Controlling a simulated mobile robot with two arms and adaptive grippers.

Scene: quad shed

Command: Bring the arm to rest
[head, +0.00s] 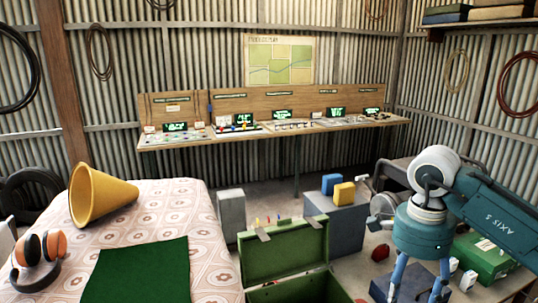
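My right arm (487,205), teal and grey with "AXIS 5" on its link, comes in from the right edge in the head view. It bends at a pale round joint, and its wrist points down. My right gripper (415,286) is at the lower right, right of the open green case (285,248). Its two blue fingers are spread apart with nothing seen held between them. The fingertips are close to the lower picture edge. My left arm and gripper are not in view.
A patterned table (180,215) at left bears a yellow cone (98,194), headphones (38,255) and a green mat (137,272). Grey blocks (232,212) stand beyond the case. A green box (484,257) is right of my gripper. A long bench (395,121) lines the back wall.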

